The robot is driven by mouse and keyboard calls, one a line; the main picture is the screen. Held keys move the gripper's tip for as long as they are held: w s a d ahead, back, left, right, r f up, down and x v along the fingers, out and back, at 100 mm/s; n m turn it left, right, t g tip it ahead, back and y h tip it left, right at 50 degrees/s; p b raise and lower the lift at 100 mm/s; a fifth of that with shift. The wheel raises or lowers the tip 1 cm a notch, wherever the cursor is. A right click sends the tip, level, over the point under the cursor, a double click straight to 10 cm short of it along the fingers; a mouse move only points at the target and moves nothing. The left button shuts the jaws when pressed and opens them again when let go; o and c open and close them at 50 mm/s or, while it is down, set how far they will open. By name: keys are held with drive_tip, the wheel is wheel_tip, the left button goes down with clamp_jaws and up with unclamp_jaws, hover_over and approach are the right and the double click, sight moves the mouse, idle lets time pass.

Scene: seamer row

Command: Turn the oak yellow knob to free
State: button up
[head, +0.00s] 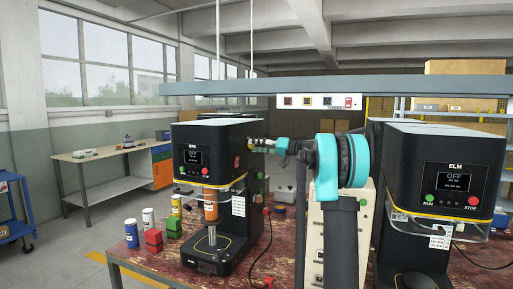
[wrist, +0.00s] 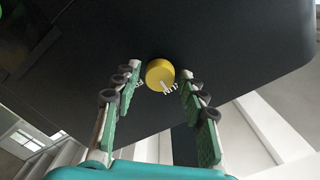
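A round yellow knob (wrist: 160,72) sits on a dark machine face in the wrist view. It has a pale pointer mark toward its lower right and small white marks printed around its lower side. My gripper (wrist: 160,83) is open, one finger on each side below the knob, with visible gaps to it. In the head view my gripper (head: 256,143) is at the right side of the left black seamer (head: 213,136), whose name label is too small to read surely. The knob is not visible in the head view.
A second black seamer labelled ELM (head: 447,160) stands on the right, with my arm between the two. Red and green blocks (head: 174,226) and several cans (head: 132,234) stand left of the left seamer on the worn red table (head: 150,262). A grey beam (head: 330,86) runs above.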

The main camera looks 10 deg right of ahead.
drive_tip(key=c, duration=0.8)
drive_tip(key=shift+m, duration=0.4)
drive_tip(key=m, duration=1.7)
drive_tip(key=o, duration=1.2)
drive_tip(key=shift+d, duration=0.1)
drive_tip(key=shift+c, duration=0.2)
